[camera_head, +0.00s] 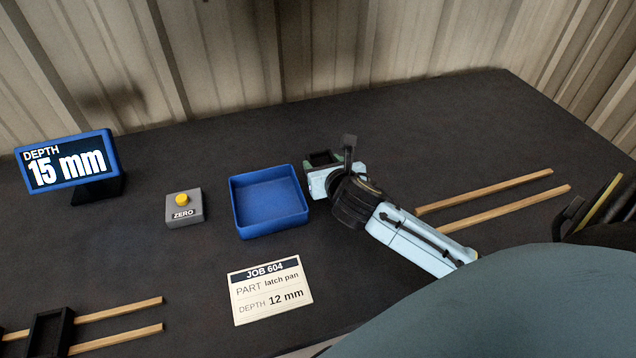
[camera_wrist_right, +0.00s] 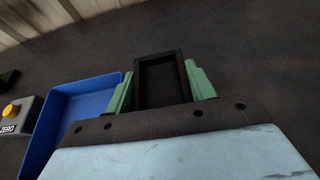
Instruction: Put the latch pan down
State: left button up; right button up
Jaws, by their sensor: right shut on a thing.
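The latch pan (camera_wrist_right: 162,78), a small black open box, is between the green fingers of my right gripper (camera_wrist_right: 160,90) in the right wrist view. In the head view the right gripper (camera_head: 322,164) is shut on the pan (camera_head: 323,156), just right of the blue tray (camera_head: 268,227). The dark table is under it; I cannot tell whether the pan touches it. The job card (camera_head: 270,290) reads latch pan, depth 12 mm. My left gripper is not in view.
A display (camera_head: 66,162) reads DEPTH 15 mm. A grey ZERO box (camera_head: 184,209) with a yellow button stands left of the blue tray. Wooden rails lie at right (camera_head: 500,187) and lower left (camera_head: 120,309), with a black box-shaped piece (camera_head: 48,332) at the left pair. The table behind the gripper is clear.

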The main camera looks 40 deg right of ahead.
jog(key=shift+f+b, duration=0.65)
jog(key=shift+f, duration=1.65)
jog(key=shift+f, duration=0.1)
jog(key=o, duration=1.1)
jog(key=shift+f, duration=0.1)
